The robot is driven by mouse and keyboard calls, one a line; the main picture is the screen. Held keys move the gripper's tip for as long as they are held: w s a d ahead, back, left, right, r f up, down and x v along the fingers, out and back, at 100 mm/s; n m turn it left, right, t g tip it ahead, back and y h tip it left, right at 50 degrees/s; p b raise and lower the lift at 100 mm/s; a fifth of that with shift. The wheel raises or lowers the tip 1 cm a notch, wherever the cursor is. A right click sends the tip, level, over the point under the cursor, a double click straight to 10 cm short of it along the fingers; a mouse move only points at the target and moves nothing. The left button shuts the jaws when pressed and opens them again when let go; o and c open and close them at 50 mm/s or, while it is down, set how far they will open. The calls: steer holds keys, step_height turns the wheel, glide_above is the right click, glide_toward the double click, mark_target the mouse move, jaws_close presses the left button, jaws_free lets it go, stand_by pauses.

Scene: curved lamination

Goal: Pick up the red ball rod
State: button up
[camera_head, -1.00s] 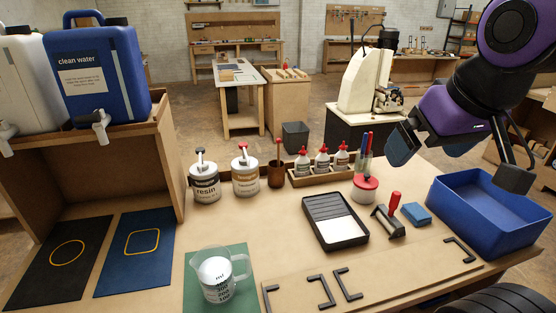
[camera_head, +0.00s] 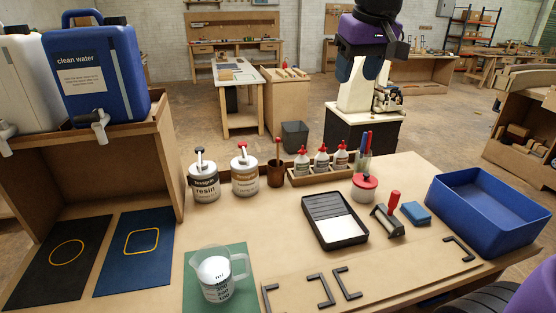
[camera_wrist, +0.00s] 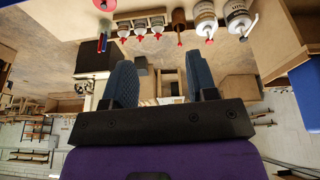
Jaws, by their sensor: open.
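The red ball rod (camera_head: 277,148) stands upright in a small brown cup (camera_head: 276,178), its red ball at the top. In the wrist view, which looks upside down, the rod's red end (camera_wrist: 180,43) and the cup (camera_wrist: 179,17) show beyond my fingers, near the top edge. My gripper (camera_head: 357,75) is open and empty, raised high to the right of the rod, in front of the cream machine in the picture. Its two blue fingers are spread apart in the wrist view (camera_wrist: 159,75). The rod's lower end is hidden in the cup.
A wooden tray (camera_head: 297,182) with several red-capped bottles stands just right of the cup. Resin (camera_head: 204,187) and hardener-like (camera_head: 245,178) pump cans stand to its left. A black tray (camera_head: 345,240) lies in front. A blue bin (camera_head: 475,232) is at right.

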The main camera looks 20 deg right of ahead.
steer(key=w+a, duration=0.1)
steer(key=w, duration=0.9)
steer(key=n+g, duration=0.1)
steer(key=g, duration=0.3)
glide_above(278, 141)
steer(key=f, duration=1.4)
steer(key=w+f, duration=0.1)
steer(key=f, duration=0.7)
steer(key=shift+a, duration=0.25)
steer(key=shift+w+f, duration=0.2)
steer(key=shift+f, duration=0.4)
step_height(278, 141, down, 5)
steer(key=shift+s+d+f, duration=0.1)
steer(key=shift+d+f, duration=0.1)
steer(key=shift+f, duration=1.2)
steer(key=shift+s+d+f, duration=0.1)
steer(key=shift+d+f, duration=0.1)
steer(key=shift+f, duration=1.15)
jaws_close()
